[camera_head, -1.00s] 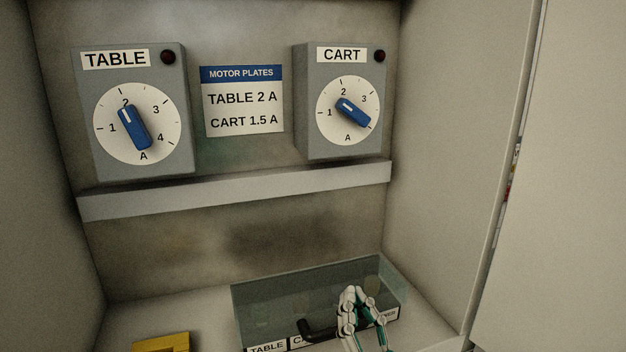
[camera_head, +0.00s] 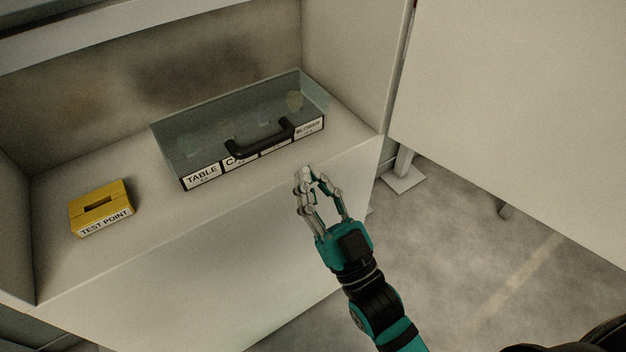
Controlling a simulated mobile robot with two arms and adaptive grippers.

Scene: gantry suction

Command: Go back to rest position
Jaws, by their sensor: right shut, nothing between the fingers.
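My right gripper (camera_head: 305,172) shows in the head view, its arm coming up from the lower right. Its fingers are shut with nothing between them. It is in front of a clear lidded box (camera_head: 190,143) with a black handle (camera_head: 260,141), apart from the handle in the picture. The box front carries labels, among them TABLE and BLOWER; one in between is partly hidden by the handle. My left gripper is not in view.
A yellow TEST POINT block (camera_head: 103,212) with a slot stands at the left on the cabinet floor (camera_head: 150,235). A pale panel (camera_head: 520,110) stands at the right. Open concrete floor (camera_head: 480,240) lies below it.

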